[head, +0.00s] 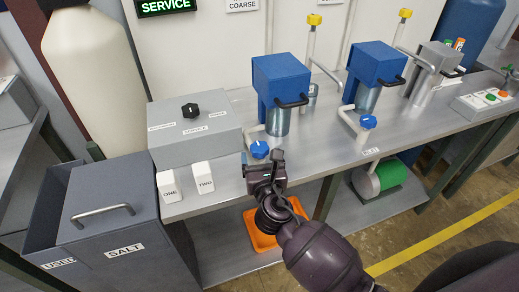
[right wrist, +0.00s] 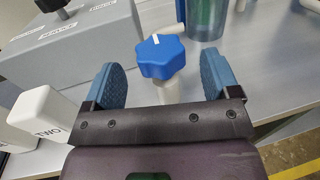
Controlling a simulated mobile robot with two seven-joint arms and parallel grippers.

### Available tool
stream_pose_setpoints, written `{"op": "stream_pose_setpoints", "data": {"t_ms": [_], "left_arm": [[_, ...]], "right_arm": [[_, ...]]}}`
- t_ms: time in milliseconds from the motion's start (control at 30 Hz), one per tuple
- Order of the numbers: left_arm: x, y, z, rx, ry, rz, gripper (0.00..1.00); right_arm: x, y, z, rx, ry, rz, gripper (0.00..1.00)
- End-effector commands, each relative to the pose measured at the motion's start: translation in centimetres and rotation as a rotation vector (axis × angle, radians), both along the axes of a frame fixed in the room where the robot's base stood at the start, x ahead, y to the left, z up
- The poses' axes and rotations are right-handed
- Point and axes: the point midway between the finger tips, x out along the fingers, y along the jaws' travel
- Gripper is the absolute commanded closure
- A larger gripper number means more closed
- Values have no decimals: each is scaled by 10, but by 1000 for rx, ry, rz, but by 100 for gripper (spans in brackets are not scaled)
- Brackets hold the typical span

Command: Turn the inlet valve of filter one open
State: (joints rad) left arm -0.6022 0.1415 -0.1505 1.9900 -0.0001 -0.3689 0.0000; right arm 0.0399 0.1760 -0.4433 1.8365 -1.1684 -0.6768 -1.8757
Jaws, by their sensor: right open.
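The left blue-headed filter (head: 282,80) stands on the steel bench, with a blue lobed valve knob (head: 260,149) low in front of it. I cannot read a number on this filter. My right gripper (head: 263,161) is at the bench's front edge, just in front of that knob. In the right wrist view the knob (right wrist: 160,57) sits on a pale stem, ahead of and between the two open blue-padded fingers, with gaps on both sides. Its white mark points away from the gripper. My left gripper is out of view.
White blocks ONE (head: 168,186) and TWO (head: 203,177) stand left of the gripper. A grey control box (head: 195,128) with a black knob sits behind them. A second blue-headed filter (head: 375,65) with its own blue knob (head: 368,122) stands to the right.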

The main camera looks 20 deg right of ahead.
Motion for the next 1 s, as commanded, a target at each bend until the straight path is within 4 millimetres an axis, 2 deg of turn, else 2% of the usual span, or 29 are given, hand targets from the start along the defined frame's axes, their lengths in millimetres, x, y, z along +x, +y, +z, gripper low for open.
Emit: {"op": "stream_pose_setpoints", "data": {"t_ms": [100,233,633,967,1000], "left_arm": [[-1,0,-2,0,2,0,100],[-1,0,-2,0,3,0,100],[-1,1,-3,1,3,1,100],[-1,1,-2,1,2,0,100],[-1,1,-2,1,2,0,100]], "right_arm": [[17,-2,0,0,0,0,18],[28,-4,0,0,0,0,18],[33,-5,0,1,1,0,18],[33,-5,0,1,1,0,67],[33,-5,0,1,1,0,67]]}}
